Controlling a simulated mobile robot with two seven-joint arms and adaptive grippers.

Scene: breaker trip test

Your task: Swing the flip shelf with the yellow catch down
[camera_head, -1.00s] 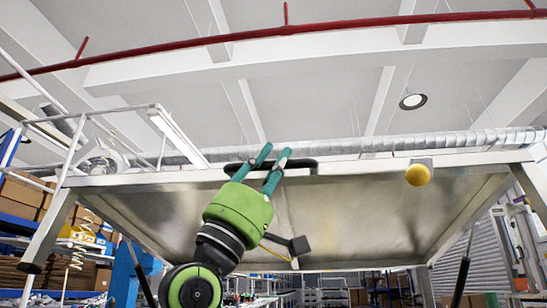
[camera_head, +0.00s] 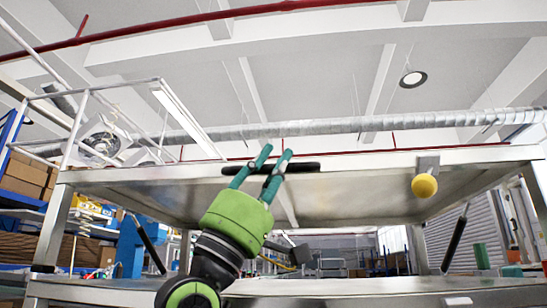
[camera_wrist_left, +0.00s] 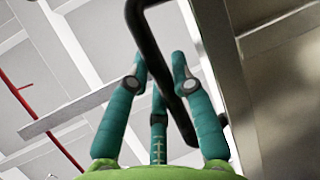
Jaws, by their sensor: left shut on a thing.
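The flip shelf (camera_head: 350,198) is a grey metal panel seen from below, raised and tilted. Its yellow catch (camera_head: 424,186) is a round knob under a small bracket at the right of the front edge. A black bar handle (camera_head: 305,167) is at the middle of that edge. My left gripper (camera_head: 275,160) has its teal fingers shut around the handle. In the left wrist view the black handle (camera_wrist_left: 155,45) passes between the fingers of my left gripper (camera_wrist_left: 160,75). My right gripper is not in view.
Black struts stand under the shelf at the left (camera_head: 150,245) and right (camera_head: 455,240). A lower metal surface (camera_head: 400,287) crosses the bottom of the picture. Racks with boxes (camera_head: 28,175) are at the left.

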